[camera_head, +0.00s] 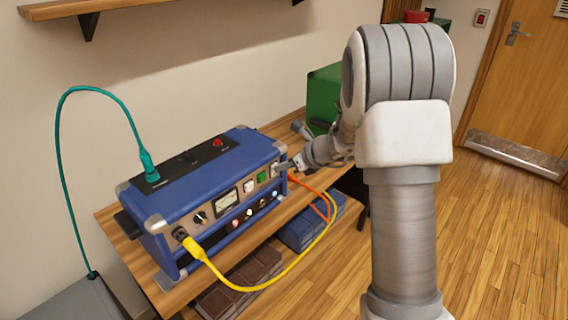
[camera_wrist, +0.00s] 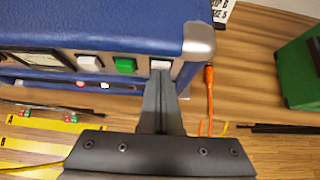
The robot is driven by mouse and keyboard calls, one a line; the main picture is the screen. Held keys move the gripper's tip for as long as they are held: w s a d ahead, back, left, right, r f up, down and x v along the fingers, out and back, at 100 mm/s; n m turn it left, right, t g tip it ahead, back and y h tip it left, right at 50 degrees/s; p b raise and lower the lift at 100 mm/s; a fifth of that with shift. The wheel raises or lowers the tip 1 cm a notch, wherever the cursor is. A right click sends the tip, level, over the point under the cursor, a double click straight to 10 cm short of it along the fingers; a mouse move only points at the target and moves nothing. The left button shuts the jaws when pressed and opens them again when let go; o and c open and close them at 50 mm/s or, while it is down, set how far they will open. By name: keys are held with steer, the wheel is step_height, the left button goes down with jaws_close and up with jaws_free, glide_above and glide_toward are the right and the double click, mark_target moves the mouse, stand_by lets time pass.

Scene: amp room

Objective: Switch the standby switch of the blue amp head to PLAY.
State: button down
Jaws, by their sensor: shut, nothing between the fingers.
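The blue amp head (camera_head: 205,195) stands on a wooden bench, its front panel facing the lower right. In the wrist view its front (camera_wrist: 100,35) carries a white switch (camera_wrist: 90,63), a green switch (camera_wrist: 125,65) and a pale switch (camera_wrist: 160,65) at the right end. No labels are readable, so I cannot tell which one is the standby switch or its setting. My gripper (camera_wrist: 160,84) is shut and empty, its tips right at the pale right-end switch; I cannot tell whether they touch it. In the head view my gripper (camera_head: 285,167) is at the amp's right front corner.
A green box (camera_head: 323,98) stands farther back on the bench. Blue boxes (camera_head: 300,235) sit below.

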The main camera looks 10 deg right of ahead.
steer(key=shift+w+a+r, duration=0.1)
steer(key=shift+w, duration=0.05)
steer(key=shift+r, duration=0.1)
steer(key=shift+r+p, duration=0.7)
steer(key=shift+p, duration=0.15)
